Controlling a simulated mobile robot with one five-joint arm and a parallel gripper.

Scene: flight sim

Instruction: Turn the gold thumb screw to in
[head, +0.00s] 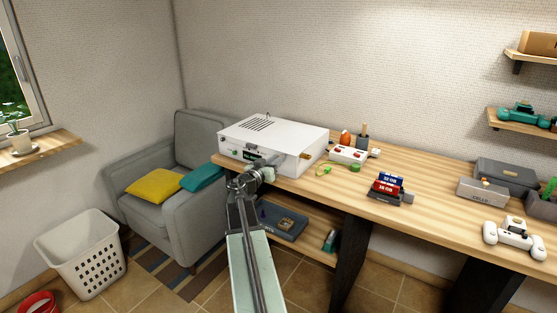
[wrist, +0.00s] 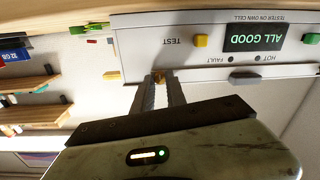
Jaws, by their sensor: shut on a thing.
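The gold thumb screw (wrist: 158,77) sits on the front of the white tester box near its edge in the wrist view, which shows the box upside down. My gripper (wrist: 160,82) has both fingers closed on the screw, one on each side, hiding most of it. In the head view my gripper (head: 281,160) is at the front face of the white box (head: 285,133), and I cannot make out the screw there. The display (wrist: 252,38) reads ALL GOOD. A yellow button (wrist: 200,41) marked TEST is beside it.
The box stands at the left end of the wooden bench (head: 345,190). A gold fitting (head: 306,155) sticks out at its right. A white device (head: 349,154), a red and blue stack (head: 388,184) and a grey case (head: 482,190) stand further right. A grey armchair (head: 185,205) is left.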

